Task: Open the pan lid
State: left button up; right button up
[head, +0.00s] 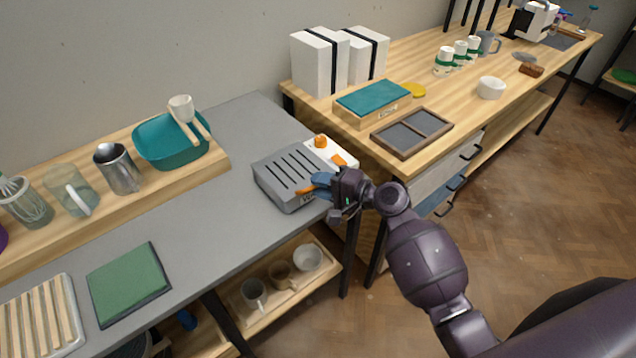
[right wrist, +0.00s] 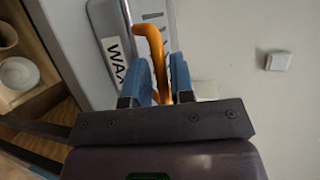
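The pan is a grey box (head: 284,198) at the right end of the grey worktop, with a slotted grey lid (head: 287,168) lying flat on it. The right wrist view shows part of it, with a label reading "WAX" (right wrist: 114,62). An orange handle (head: 306,190) sticks out at its front right; it also shows in the right wrist view (right wrist: 155,50). My right gripper (head: 322,183) has its blue fingers on either side of this handle and looks closed on it. The finger contact is partly hidden. My left gripper is not in view.
A white unit (head: 322,152) with orange knobs stands right behind the pan. A wooden tray (head: 412,131) and a teal-topped box (head: 372,101) are on the wooden bench to the right. A green mat (head: 128,284) lies at left; the worktop between is clear.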

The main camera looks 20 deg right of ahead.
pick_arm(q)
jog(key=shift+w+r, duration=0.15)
pick_arm(e)
jog(key=shift+w+a, duration=0.35)
jog(key=c, duration=0.4)
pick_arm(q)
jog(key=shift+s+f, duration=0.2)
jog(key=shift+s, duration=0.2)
pick_arm(e)
jog(key=shift+f, duration=0.1)
grip_shut()
